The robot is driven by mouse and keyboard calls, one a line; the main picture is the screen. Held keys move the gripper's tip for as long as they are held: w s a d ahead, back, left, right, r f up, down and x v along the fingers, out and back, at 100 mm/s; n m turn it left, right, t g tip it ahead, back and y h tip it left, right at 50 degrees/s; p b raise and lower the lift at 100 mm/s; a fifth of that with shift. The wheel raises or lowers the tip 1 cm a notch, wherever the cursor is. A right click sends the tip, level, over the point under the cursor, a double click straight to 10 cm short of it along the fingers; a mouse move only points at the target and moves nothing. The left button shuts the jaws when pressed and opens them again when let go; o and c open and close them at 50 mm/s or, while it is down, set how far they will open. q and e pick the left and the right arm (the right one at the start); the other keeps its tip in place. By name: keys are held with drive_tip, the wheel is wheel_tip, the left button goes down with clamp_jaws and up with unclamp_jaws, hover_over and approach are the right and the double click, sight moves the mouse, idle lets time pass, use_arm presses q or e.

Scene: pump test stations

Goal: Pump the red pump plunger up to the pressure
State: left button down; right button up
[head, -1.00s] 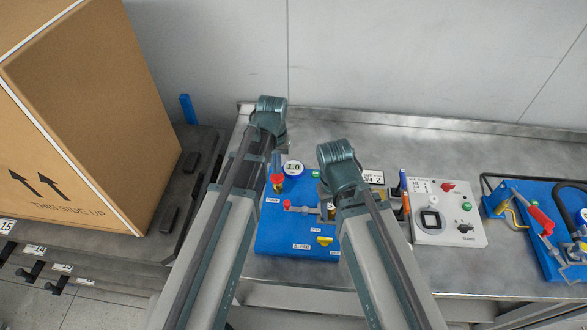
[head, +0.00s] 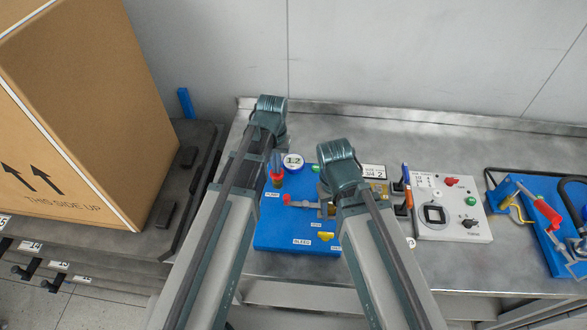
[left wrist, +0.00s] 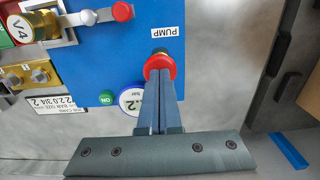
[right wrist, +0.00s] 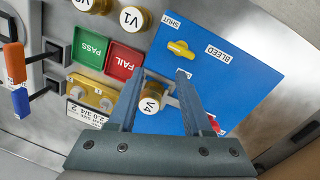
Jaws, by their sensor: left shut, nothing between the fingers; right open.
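The red pump plunger (left wrist: 159,65) stands beside the PUMP label on the blue panel (left wrist: 110,50). In the head view the plunger (head: 277,181) is partly covered by my left arm. My left gripper (left wrist: 158,88) is shut and empty, its fingertips at the plunger's red knob; I cannot tell whether they touch it. The round gauge (head: 293,162) reads about 1.2; in the left wrist view the gauge (left wrist: 131,100) is partly covered by the fingers. My right gripper (right wrist: 158,78) is open, with the V4 valve (right wrist: 150,100) showing between its fingers.
A yellow BLEED lever (right wrist: 181,49) points near SHUT. A white control box (head: 447,207) and another blue pump panel (head: 560,225) stand right. A large carton (head: 90,120) stands left.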

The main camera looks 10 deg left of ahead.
use_arm(q)
drive_tip(key=shift+f+b, duration=0.45)
drive_tip(key=shift+f, duration=0.25)
use_arm(e)
drive_tip(key=shift+f, duration=0.7)
use_arm(q)
drive_tip(key=shift+r, duration=0.1)
use_arm(e)
drive_tip(key=shift+r, duration=0.1)
use_arm(q)
drive_tip(key=shift+r+p, duration=2.1)
drive_tip(key=shift+p, duration=0.1)
use_arm(e)
drive_tip(key=shift+r, duration=2.1)
use_arm(q)
wheel_tip(320, 180, up, 5)
drive_tip(key=p, duration=0.5)
use_arm(e)
wheel_tip(320, 180, up, 5)
drive_tip(key=shift+r, duration=0.1)
